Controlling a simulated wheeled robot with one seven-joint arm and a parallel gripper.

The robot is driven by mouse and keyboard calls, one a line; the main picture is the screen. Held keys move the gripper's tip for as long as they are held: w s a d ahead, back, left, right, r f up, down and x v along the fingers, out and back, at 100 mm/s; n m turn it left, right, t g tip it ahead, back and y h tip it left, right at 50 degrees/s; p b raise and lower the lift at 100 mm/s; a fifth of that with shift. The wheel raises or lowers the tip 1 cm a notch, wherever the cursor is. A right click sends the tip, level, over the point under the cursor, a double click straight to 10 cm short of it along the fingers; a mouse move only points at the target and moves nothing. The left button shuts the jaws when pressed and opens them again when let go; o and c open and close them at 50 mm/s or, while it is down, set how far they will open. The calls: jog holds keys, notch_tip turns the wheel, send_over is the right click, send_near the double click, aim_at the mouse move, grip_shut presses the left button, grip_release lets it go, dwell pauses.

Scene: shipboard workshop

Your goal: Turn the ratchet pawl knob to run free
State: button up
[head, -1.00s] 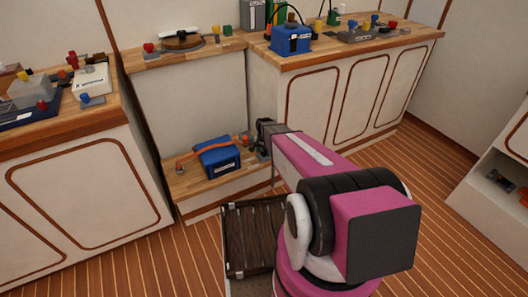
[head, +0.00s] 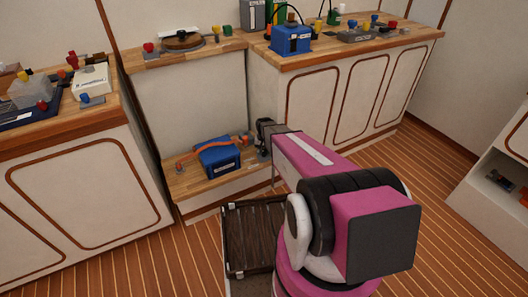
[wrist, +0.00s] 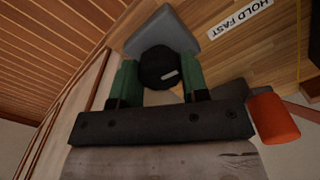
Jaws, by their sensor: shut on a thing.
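In the wrist view, the ratchet pawl knob (wrist: 152,62) is round and black with a small white mark, in front of a grey angular plate (wrist: 170,28). My gripper (wrist: 157,78) has its green fingers on either side of the knob and is shut on it. A "HOLD FAST" label (wrist: 240,18) lies on the wood beside the plate. In the head view, my gripper (head: 264,152) is at the right end of the low wooden bench, and it and my arm hide the knob.
A blue box (head: 218,158) with an orange strap (head: 203,150) sits on the low bench (head: 200,187). An orange cylindrical piece (wrist: 273,118) is close to the right of my gripper in the wrist view. Higher worktops with tools stand left, behind and right.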

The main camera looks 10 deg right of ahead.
aim_at(264, 151)
jog(key=n, duration=0.7)
dwell(0.7)
jog(key=o, duration=0.9)
jog(key=shift+r, duration=0.1)
notch_tip(264, 151, up, 11)
jog(key=shift+f, duration=0.15)
jog(key=s+r+m, duration=0.1)
jog(key=s+r, duration=0.2)
jog(key=s, duration=0.4)
jog(key=s+r+m, duration=0.2)
jog(key=s+r, duration=0.2)
jog(key=s, duration=0.3)
jog(key=s+r+m, duration=0.1)
jog(key=s+r, duration=0.2)
jog(key=s, duration=0.4)
jog(key=shift+s+r, duration=0.15)
jog(key=shift+r, duration=0.15)
